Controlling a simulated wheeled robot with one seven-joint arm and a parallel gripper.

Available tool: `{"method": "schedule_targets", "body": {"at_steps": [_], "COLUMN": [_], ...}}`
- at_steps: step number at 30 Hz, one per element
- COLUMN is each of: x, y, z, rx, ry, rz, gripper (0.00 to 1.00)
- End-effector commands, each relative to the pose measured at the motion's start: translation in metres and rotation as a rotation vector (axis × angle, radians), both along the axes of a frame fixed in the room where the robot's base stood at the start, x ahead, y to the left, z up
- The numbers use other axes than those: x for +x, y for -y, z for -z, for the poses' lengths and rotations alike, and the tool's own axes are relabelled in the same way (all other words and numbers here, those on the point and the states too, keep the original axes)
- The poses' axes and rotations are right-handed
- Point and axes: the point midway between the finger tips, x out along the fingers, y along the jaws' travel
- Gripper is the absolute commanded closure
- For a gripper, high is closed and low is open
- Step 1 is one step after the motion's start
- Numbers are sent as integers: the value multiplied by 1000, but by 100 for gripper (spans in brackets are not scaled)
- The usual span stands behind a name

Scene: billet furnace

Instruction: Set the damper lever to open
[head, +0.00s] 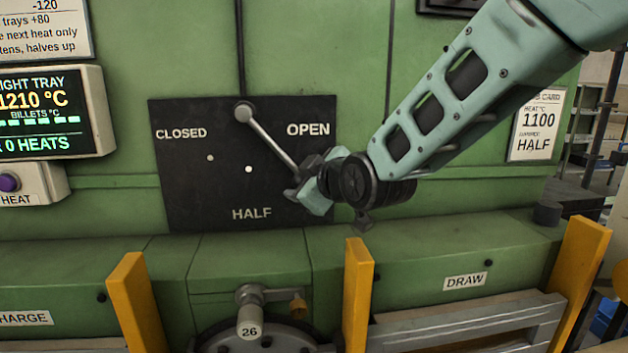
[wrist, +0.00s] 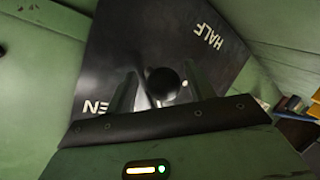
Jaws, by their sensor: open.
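The damper lever (head: 272,143) is a pale metal rod on a round pivot at the top of a black plate (head: 185,195) marked CLOSED, HALF and OPEN. It slants down to the right, passing left of and below the OPEN label (head: 308,130). Its lower end is hidden behind my gripper (head: 299,181) in the head view. In the wrist view, the lever's dark round knob (wrist: 163,84) shows between my two spread fingers, nearer the right one. The jaws are open around the knob; I cannot tell whether either finger touches it.
Yellow posts (head: 358,300) stand in front of the green furnace wall (head: 115,215). A handle marked 26 (head: 249,325) sits below the plate. A card (head: 537,125) at right reads 1100 and HALF. A lit display (head: 45,112) is at left.

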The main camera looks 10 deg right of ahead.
Motion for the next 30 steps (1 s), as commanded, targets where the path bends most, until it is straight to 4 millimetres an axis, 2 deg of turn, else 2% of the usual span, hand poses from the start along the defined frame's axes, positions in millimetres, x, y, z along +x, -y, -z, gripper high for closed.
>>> {"method": "schedule_targets", "body": {"at_steps": [5, 24, 30], "x": [-14, -123, -147], "y": [4, 45, 53], "z": [-5, -44, -52], "rx": [3, 4, 1], "ry": [1, 3, 2], "rz": [-1, 1, 1], "gripper": [46, 46, 46]}}
